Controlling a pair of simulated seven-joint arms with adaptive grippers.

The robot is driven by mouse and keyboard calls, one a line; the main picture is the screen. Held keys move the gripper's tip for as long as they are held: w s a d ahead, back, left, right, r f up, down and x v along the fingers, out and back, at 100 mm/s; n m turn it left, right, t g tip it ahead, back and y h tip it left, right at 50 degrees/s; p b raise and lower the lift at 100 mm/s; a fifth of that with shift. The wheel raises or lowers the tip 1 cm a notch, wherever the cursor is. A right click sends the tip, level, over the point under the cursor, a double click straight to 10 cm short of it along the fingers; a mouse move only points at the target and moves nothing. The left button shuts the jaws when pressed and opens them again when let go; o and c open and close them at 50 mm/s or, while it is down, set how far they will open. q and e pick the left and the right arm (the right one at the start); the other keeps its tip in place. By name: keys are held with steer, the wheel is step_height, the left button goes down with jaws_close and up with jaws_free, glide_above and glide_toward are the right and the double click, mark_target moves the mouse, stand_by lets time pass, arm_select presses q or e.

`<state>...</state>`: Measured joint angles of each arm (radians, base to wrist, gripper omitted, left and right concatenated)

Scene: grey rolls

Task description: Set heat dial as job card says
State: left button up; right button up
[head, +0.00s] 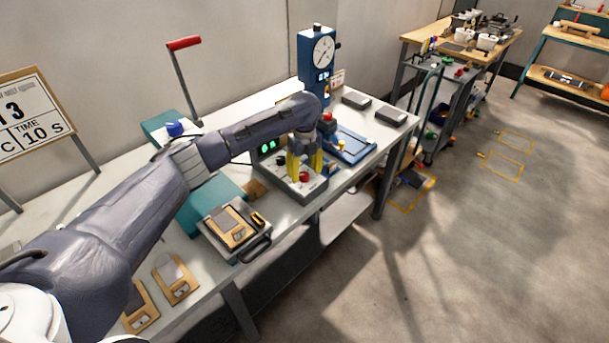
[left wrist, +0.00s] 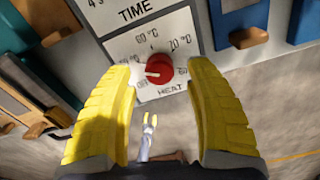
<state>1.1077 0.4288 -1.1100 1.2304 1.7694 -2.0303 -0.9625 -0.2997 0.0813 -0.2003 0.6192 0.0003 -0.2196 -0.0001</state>
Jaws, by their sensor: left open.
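The red heat dial (left wrist: 159,69) sits on a white scale plate marked HEAT, with 60 °C and 70 °C readable. Its white mark points left, to the lower left part of the scale. My left gripper (head: 304,163) is open over the control box (head: 290,182). In the left wrist view its yellow fingers stand on either side of the dial; I cannot tell whether they touch it. The job card (head: 28,120) at far left shows "13", "TIME", "10 s" and a "C"; its left part is cut off. A small yellow-tipped fork (left wrist: 149,130), possibly my right gripper, shows below.
A press with a round gauge (head: 318,55) stands behind the box. A blue tray (head: 352,146) lies to its right. A holder with a wooden-framed piece (head: 232,228) is nearer on the table. A red-handled lever (head: 184,43) rises at the back.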

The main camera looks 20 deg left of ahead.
mark_target(304, 174)
arm_select(q)
step_height(304, 174, up, 10)
stand_by(0.5)
stand_by(0.3)
